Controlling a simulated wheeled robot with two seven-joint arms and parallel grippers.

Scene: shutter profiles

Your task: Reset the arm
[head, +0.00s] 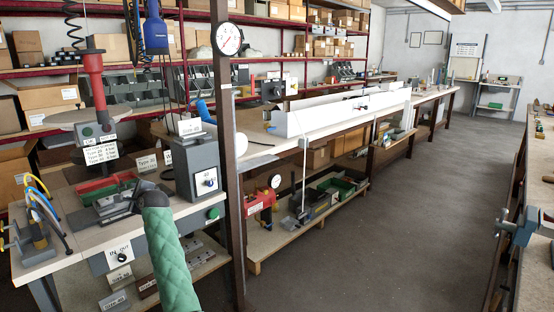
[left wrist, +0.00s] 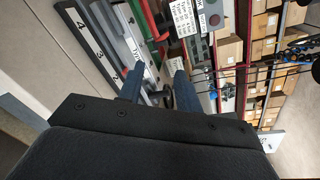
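My left arm, in a green quilted sleeve (head: 172,262), comes up from the bottom of the head view. My left gripper (head: 143,190) is at its end, dark and small, over the left workbench beside a grey metal fixture (head: 112,204). In the left wrist view, the two blue-grey fingers of my left gripper (left wrist: 157,82) stand apart, with no object clearly held between them. A numbered dark strip (left wrist: 95,48) and a grey labelled plate (left wrist: 125,35) lie beyond the fingers. My right gripper shows in neither view.
A grey box with a dial (head: 198,172) stands on the workbench right of my left gripper. A dark upright post (head: 226,150) rises beyond it. A red hanging tool (head: 95,80) is at the left. The grey floor (head: 400,210) is clear at centre right.

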